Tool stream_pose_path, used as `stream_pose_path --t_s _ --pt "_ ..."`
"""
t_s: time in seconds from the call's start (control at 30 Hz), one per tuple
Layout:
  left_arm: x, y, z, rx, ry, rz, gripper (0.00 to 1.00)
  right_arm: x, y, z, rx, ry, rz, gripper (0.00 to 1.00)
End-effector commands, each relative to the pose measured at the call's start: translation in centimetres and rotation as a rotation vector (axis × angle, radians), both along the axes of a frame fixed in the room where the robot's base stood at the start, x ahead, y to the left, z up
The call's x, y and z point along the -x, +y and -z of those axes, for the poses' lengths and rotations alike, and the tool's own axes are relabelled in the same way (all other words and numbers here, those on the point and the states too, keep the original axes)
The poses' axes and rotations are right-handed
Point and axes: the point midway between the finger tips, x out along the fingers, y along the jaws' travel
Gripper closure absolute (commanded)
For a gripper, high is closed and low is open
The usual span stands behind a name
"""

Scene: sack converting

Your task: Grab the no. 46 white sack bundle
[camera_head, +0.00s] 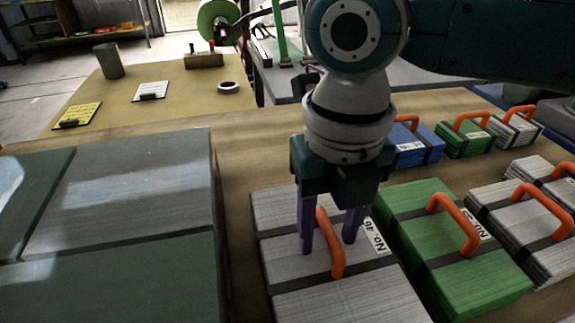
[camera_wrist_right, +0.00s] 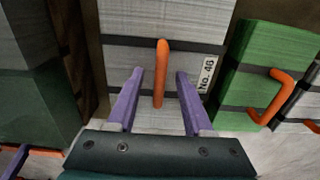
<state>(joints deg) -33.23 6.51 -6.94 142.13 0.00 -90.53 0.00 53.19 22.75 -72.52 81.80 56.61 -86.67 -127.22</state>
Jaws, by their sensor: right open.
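The no. 46 white sack bundle (camera_head: 345,290) lies on the wooden table, with dark straps, an orange handle (camera_head: 330,243) and a "No. 46" label. It also shows in the right wrist view (camera_wrist_right: 150,60), with its handle (camera_wrist_right: 161,75) upright in the picture. My right gripper (camera_head: 328,245) points down over this bundle. Its purple fingers are open, one on each side of the orange handle, and in the wrist view (camera_wrist_right: 157,75) the handle lies between them. I cannot tell whether the fingers touch it.
A green bundle (camera_head: 485,285) lies close on the right, with white bundles beyond it. Smaller blue (camera_head: 420,150), green (camera_head: 463,143) and white bundles stand behind. Large grey-green blocks (camera_head: 120,200) fill the left. A side table (camera_head: 190,95) holds signs and a tape roll.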

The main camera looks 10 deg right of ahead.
Motion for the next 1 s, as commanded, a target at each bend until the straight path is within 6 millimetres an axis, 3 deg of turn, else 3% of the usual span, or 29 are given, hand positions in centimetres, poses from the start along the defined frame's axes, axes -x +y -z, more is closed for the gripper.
stream_pose_path --t_s 0.23,0.67,1.0 --pt "0.01 0.23 0.03 -0.008 0.001 0.005 0.0 -0.03 0.0 0.15 0.0 -0.001 0.0 0.5" --pt "0.03 0.31 0.05 -0.011 0.0 0.006 0.0 -0.03 -0.01 0.11 0.0 -0.001 0.0 0.98" --pt "0.02 0.22 0.04 -0.007 0.001 0.003 0.0 -0.04 -0.01 0.11 0.0 -0.001 0.0 1.0"
